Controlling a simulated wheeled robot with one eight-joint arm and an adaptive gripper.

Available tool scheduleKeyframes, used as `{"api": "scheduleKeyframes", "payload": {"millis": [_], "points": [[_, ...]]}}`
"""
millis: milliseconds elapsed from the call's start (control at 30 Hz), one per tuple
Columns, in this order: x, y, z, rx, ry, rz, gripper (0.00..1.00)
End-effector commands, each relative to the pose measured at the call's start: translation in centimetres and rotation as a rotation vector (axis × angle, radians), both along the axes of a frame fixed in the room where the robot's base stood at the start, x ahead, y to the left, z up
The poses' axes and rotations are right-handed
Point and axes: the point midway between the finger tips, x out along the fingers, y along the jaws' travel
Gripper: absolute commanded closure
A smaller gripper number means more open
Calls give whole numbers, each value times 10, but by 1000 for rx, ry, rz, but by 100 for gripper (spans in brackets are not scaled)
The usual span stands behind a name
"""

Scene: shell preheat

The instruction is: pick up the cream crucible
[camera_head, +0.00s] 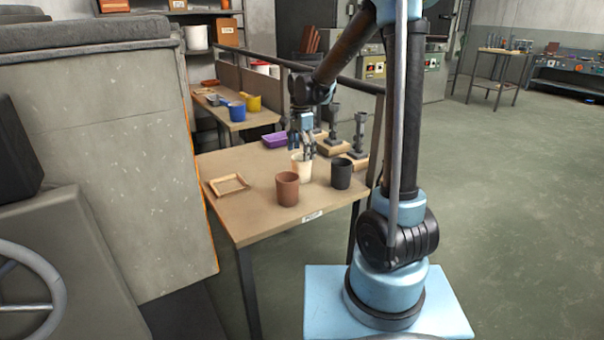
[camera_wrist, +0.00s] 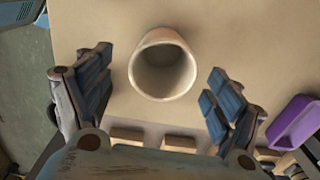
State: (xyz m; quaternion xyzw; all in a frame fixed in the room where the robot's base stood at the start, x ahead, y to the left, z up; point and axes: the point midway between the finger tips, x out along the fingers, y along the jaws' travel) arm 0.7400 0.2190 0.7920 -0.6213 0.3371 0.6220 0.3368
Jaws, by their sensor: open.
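The cream crucible (camera_head: 301,171) stands upright on the wooden table (camera_head: 254,222), behind and between a brown crucible (camera_head: 287,189) and a black crucible (camera_head: 341,173). My gripper (camera_head: 303,148) is above the cream crucible, pointing down, with its fingers near the rim in the head view. In the wrist view the cream crucible (camera_wrist: 163,66) shows its open, empty mouth. There my gripper (camera_wrist: 155,92) is open, one finger to each side, with clear gaps between the fingers and the crucible. I cannot tell the exact height of the fingertips over the rim.
A wooden frame-like tray (camera_head: 229,185) lies at the table's left. A purple tray (camera_head: 275,140) and several dark stands on wooden blocks (camera_head: 355,160) are at the back and right. A large grey furnace-like block (camera_head: 110,150) stands left of the table. The table's front left is clear.

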Motion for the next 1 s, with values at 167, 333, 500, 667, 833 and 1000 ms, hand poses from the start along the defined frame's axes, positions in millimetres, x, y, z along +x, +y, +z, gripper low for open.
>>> {"api": "scheduleKeyframes", "payload": {"millis": [167, 333, 500, 667, 833, 1000], "points": [[0, 0, -28, 0, 0, 0, 15], [1, 0, -44, 0, 0, 0, 15], [1, 0, -50, 0, 0, 0, 15], [5, -1, -66, 0, 0, 0, 15], [8, -1, -86, 0, 0, 1, 15], [8, -1, -98, 0, 0, 1, 15]]}}
